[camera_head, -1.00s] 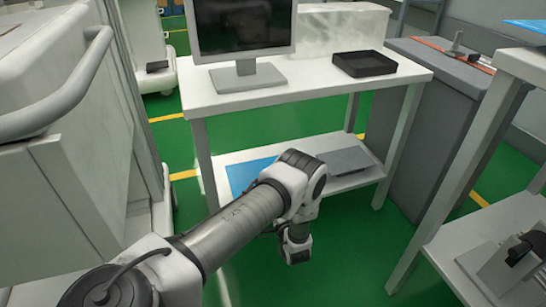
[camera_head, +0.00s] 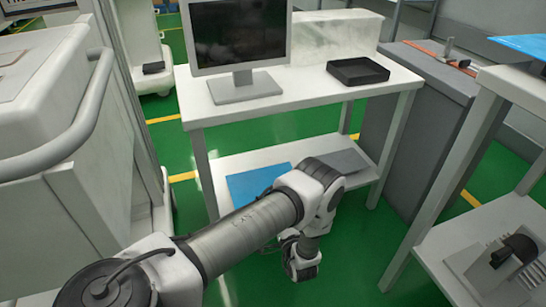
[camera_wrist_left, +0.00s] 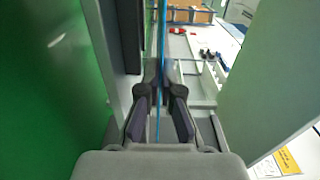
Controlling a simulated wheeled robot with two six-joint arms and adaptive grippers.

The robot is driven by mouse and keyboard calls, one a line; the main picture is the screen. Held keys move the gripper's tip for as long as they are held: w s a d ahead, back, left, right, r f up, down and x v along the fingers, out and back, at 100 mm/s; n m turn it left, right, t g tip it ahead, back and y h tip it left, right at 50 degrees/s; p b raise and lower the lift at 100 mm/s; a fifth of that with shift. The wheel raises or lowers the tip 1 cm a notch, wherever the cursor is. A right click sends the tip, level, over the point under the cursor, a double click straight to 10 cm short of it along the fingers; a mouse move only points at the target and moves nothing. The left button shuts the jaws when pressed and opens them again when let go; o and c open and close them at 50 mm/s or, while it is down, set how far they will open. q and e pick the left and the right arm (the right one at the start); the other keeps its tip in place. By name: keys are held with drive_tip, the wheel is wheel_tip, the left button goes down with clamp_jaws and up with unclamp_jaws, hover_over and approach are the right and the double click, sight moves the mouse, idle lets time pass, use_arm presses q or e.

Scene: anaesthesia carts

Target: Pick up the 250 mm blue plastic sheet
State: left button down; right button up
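A flat blue plastic sheet (camera_head: 257,182) lies on the lower shelf (camera_head: 225,160) of the white table, partly hidden by my left arm. In the left wrist view a blue sheet (camera_wrist_left: 163,40) shows edge-on as a thin line running between the fingers. My left gripper (camera_wrist_left: 161,92) is open around that line, with a gap on both sides. In the head view the gripper's fingers are hidden behind my wrist, low before the shelf. Another blue flat piece (camera_head: 518,45) lies on the right-hand table, cut off by the frame edge. My right gripper is not in view.
The tabletop (camera_head: 290,97) above the shelf carries a monitor (camera_head: 238,45) and a black tray (camera_head: 357,71). A grey plate (camera_head: 347,160) lies on the shelf's right. A cart (camera_head: 55,150) stands close at left, a second table at right. Green floor is clear between.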

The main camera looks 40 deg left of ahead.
use_arm(q)
drive_tip(key=r+p+v, duration=0.1)
drive_tip(key=p+v, duration=0.2)
drive_tip(key=v, duration=0.6)
drive_tip(key=shift+d+r, duration=0.2)
drive_tip(key=shift+r, duration=0.1)
drive_tip(key=shift+s, duration=0.15)
